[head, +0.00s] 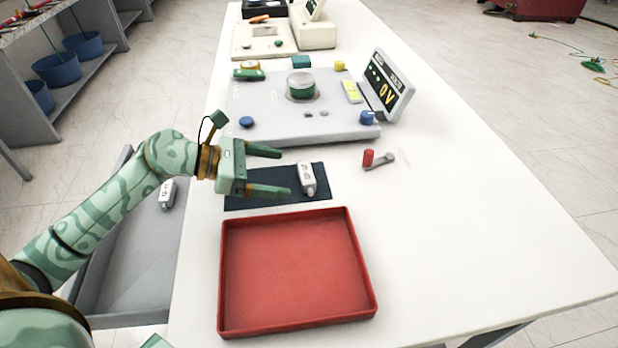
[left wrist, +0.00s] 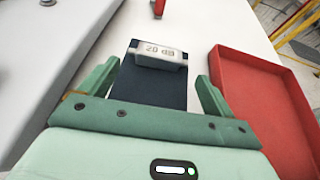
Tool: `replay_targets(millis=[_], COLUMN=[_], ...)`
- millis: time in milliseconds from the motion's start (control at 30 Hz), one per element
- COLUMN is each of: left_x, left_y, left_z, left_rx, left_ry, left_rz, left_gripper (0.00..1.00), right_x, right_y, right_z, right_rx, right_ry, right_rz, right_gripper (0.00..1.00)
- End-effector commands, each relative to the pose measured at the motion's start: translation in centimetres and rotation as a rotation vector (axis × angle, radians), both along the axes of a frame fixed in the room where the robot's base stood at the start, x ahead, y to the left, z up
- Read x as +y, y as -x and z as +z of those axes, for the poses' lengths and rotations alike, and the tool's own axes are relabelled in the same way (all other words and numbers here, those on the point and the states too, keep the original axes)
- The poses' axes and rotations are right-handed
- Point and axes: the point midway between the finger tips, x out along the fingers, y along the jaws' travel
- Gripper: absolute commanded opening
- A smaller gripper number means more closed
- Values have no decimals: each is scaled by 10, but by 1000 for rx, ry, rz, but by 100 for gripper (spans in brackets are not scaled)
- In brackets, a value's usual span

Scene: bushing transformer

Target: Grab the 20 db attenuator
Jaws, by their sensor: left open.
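The 20 dB attenuator is a small white block (head: 307,178) with dark lettering and metal ends, lying near the right end of a dark blue mat (head: 240,202). In the left wrist view the attenuator (left wrist: 160,52) sits ahead of my fingers, its lettering upside down. My left gripper (head: 288,172) is open and empty over the mat, its fingers pointing right towards the attenuator. In the left wrist view the fingers (left wrist: 155,85) stand either side of the mat, and the attenuator lies beyond their tips. My right gripper is not in view.
An empty red tray (head: 298,328) lies in front of the mat. A grey test panel (head: 275,127) with knobs and a 0V display (head: 388,84) stands behind. A red-capped part (head: 368,158) lies to the right. Another white block (head: 167,194) sits in a grey bin at left. The table's right side is clear.

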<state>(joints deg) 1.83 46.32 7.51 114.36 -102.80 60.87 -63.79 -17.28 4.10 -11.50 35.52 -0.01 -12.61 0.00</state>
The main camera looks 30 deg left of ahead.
Motion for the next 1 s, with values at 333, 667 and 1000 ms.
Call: replay_targets(millis=[333,667,1000], left_x=[-29,-53,-52], left_y=[-25,-47,-47], left_z=[-12,-22,-21], left_rx=[-1,1,1], left_ry=[3,1,1], left_rz=[-1,0,0], left_gripper=[89,89,40], right_x=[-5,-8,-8], right_y=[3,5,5], right_z=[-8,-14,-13], right_rx=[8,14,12], right_ry=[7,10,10], right_rz=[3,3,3], right_gripper=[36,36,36])
